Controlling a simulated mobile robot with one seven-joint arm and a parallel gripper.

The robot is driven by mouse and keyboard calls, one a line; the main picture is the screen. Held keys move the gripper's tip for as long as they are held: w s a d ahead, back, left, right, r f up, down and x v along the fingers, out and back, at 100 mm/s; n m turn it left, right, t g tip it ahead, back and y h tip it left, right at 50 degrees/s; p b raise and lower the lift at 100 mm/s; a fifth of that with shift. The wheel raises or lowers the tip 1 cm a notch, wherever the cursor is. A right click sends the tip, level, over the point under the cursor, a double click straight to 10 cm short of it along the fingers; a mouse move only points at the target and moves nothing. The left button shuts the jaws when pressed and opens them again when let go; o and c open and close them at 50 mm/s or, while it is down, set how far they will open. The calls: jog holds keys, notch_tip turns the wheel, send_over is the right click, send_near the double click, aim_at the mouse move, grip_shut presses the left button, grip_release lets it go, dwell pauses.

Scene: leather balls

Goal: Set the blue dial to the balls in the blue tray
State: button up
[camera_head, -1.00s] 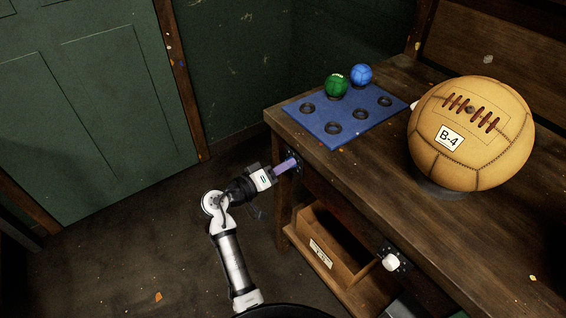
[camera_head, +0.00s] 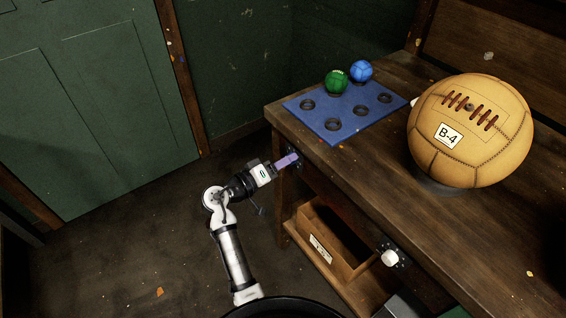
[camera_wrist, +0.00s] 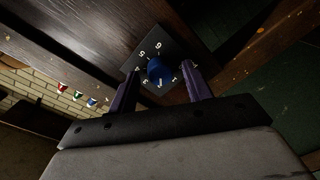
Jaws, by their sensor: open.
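The blue tray (camera_head: 345,125) lies flat on the left end of the wooden bench, with several round ring seats. A green ball (camera_head: 337,82) and a blue ball (camera_head: 361,71) sit along its far side; the rings I see in front are empty. The blue dial (camera_wrist: 157,70) shows in the wrist view on a dark square plate with white numbers around it. My gripper (camera_head: 289,160) is at the bench's front left. In the wrist view its two purple fingers (camera_wrist: 163,84) stand open on either side of the dial; I cannot tell whether they touch it. The dial's pointer is unclear.
A large tan laced ball (camera_head: 470,132) marked B-4 stands on the bench. A white knob (camera_head: 390,258) is on the bench front further right. A wooden box (camera_head: 330,245) sits on the shelf below. The floor to the left is open, before a green door (camera_head: 85,110).

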jog(key=b+v, duration=0.2)
jog(key=v, duration=1.1)
jog(key=shift+s+a+b, duration=0.2)
jog(key=shift+a+b, duration=0.1)
jog(key=shift+a, duration=0.05)
